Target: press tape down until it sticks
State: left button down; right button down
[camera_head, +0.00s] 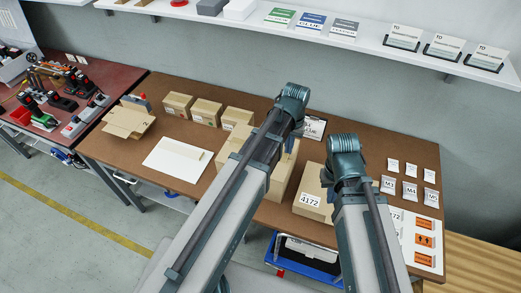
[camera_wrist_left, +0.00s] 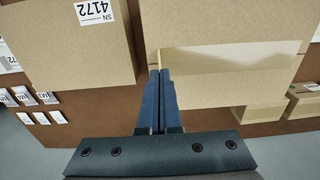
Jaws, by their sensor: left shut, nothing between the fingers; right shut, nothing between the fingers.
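A large cardboard box (camera_head: 284,178) stands on the brown table, partly hidden behind my left arm. In the left wrist view the large box (camera_wrist_left: 225,28) fills the upper right, with a pale band (camera_wrist_left: 230,60) across it between two brown panels. I cannot tell whether this band is tape or a gap. My left gripper (camera_wrist_left: 161,72) is shut and empty, its fingertips at the near left end of the band; contact is unclear.
A box labelled 4172 (camera_head: 312,198) stands right of the large box, close to my right arm. Several small boxes (camera_head: 207,111) line the table's back. A white sheet (camera_head: 178,160) and an open carton (camera_head: 127,120) lie left. Small packets (camera_head: 410,190) and orange labels (camera_head: 424,240) lie right.

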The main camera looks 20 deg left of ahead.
aim_at(287, 159)
pick_arm(q)
jog(key=shift+f+b, duration=1.7)
dwell(0.3)
jog(key=shift+r, duration=0.1)
dwell(0.3)
notch_tip(287, 159, up, 7)
jog(key=p, duration=0.7)
jog(key=shift+s, duration=0.1)
jog(key=s+d+m+y, duration=0.1)
jog(key=s+d+m, duration=0.2)
jog(key=s, duration=1.1)
jog(key=shift+d, duration=0.9)
